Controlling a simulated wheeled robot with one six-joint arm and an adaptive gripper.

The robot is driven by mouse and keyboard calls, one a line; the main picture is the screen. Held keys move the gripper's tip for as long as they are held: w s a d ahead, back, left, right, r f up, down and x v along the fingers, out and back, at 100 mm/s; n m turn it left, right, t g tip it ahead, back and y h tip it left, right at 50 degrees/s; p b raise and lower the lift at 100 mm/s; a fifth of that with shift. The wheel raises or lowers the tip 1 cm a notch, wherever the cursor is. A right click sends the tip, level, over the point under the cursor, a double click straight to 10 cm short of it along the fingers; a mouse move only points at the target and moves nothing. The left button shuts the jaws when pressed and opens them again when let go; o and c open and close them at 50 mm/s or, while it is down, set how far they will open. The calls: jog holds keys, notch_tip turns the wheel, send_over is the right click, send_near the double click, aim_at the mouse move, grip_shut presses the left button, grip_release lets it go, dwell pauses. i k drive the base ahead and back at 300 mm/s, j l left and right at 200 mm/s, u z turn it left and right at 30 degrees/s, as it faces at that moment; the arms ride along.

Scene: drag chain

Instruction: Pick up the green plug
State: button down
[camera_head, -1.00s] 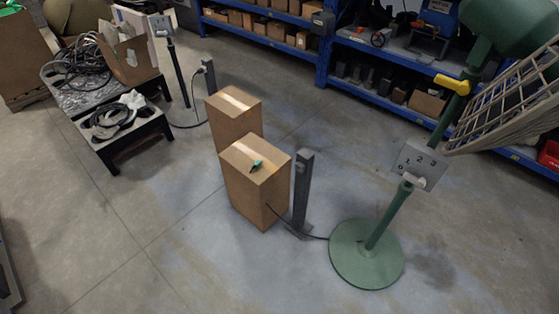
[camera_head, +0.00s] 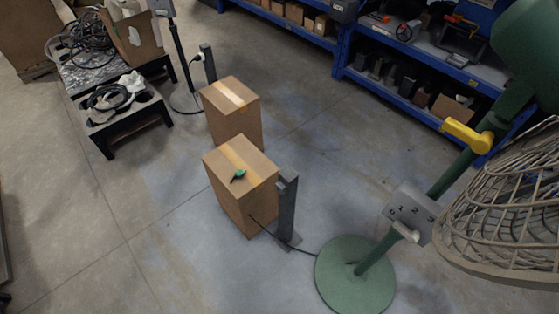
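The green plug (camera_head: 238,176) is small and lies on top of the nearer cardboard box (camera_head: 243,206), close to the tape strip. A thin dark cable runs low from beside this box across the floor to the round green base (camera_head: 355,275) of a fan. A dark grey post (camera_head: 287,208) stands right beside the box, on its right. My gripper is not in view, so nothing shows of what it holds.
A second cardboard box (camera_head: 233,118) stands just behind. The fan's pole, grey switch box (camera_head: 411,213) and wire cage (camera_head: 505,205) fill the right. A low black table (camera_head: 125,126) with cables stands at left. Blue shelves (camera_head: 385,93) line the back. The floor at left front is clear.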

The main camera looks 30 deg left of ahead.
aim_at(240, 173)
jog(key=i+j+z, duration=0.2)
jog(key=j+z, duration=0.15)
jog(key=j, duration=0.9)
jog(key=j+z, duration=0.35)
jog(key=j, duration=2.05)
jog(key=k+j, duration=0.4)
jog(key=j, duration=0.15)
jog(key=k+j, duration=0.4)
jog(key=j, duration=0.15)
